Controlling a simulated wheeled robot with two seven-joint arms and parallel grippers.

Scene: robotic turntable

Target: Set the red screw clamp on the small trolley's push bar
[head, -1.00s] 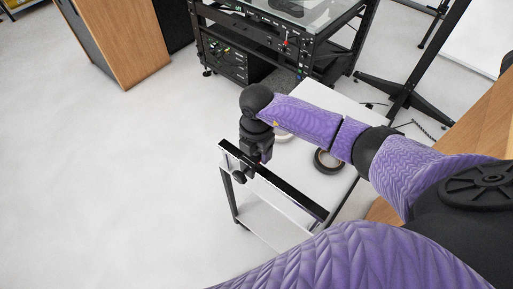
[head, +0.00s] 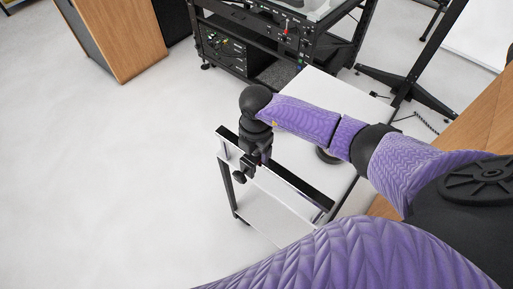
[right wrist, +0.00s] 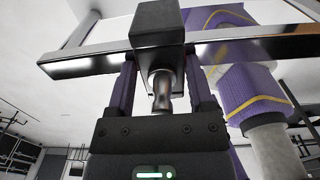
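The trolley's push bar (head: 300,184) is a dark bar along the near end of the small white trolley (head: 313,92). In the right wrist view the push bar (right wrist: 80,66) crosses behind my fingers. My right gripper (right wrist: 160,62) has its fingers on both sides of the screw clamp (right wrist: 157,24), which shows as a dark block with a handle below. My right gripper (head: 257,159) is at the bar in the head view, with a dark knob (head: 239,177) beside it. No red shows clearly on the clamp. Whether its jaw is around the bar is hidden. My left gripper is out of view.
A dark tape roll (head: 325,156) on the trolley top is partly hidden by my arm. A black equipment rack (head: 235,55) stands beyond the trolley. A wooden cabinet (head: 130,40) is at the upper left. The floor left of the trolley is clear.

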